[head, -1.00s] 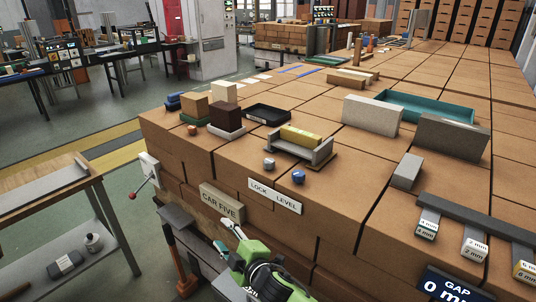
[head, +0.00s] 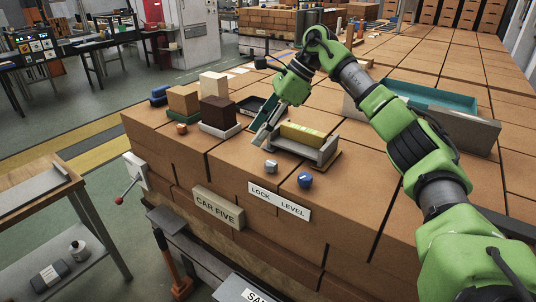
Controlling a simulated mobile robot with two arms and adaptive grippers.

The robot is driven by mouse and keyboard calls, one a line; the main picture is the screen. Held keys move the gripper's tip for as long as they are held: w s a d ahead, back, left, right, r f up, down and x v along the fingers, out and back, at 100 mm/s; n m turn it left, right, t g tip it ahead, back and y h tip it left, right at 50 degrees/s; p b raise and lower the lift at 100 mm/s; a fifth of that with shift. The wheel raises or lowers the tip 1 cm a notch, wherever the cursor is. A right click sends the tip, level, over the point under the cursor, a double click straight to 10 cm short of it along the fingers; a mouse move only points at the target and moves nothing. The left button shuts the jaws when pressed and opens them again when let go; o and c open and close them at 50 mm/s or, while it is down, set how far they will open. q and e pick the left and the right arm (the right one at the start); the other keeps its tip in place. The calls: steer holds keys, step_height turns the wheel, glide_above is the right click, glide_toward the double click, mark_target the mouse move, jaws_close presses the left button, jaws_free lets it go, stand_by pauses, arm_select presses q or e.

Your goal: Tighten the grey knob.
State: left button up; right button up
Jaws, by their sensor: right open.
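The grey knob (head: 271,166) sits on the front of the brick bench top, above the word LOCK on a white label (head: 279,201). A blue knob (head: 305,180) sits to its right, above the word LEVEL. Behind them is a grey cradle (head: 321,154) holding a yellow block (head: 303,135). My right gripper (head: 262,138) is open, pointing down at the cradle's left end, behind and above the grey knob and apart from it. Its fingertips are small and partly hard to make out. My left gripper is out of view.
Dark brown (head: 218,112), tan (head: 183,100) and cream (head: 214,85) blocks stand left of my gripper. Bare bench top lies right of the blue knob.

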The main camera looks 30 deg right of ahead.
steer(key=g+h, duration=0.1)
steer(key=h, duration=0.1)
glide_toward(272, 162)
steer(key=w+v, duration=0.1)
steer(key=v, duration=0.4)
steer(key=x, duration=0.4)
steer(key=p+x, duration=0.1)
steer(key=x, duration=0.4)
steer(key=s+p+x, duration=0.1)
steer(key=x, duration=0.3)
steer(key=shift+a+f, duration=0.2)
steer(key=shift+f, duration=0.1)
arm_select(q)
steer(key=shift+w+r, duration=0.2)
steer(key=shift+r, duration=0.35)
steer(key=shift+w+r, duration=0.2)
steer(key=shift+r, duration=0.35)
arm_select(e)
steer(key=c, duration=1.1)
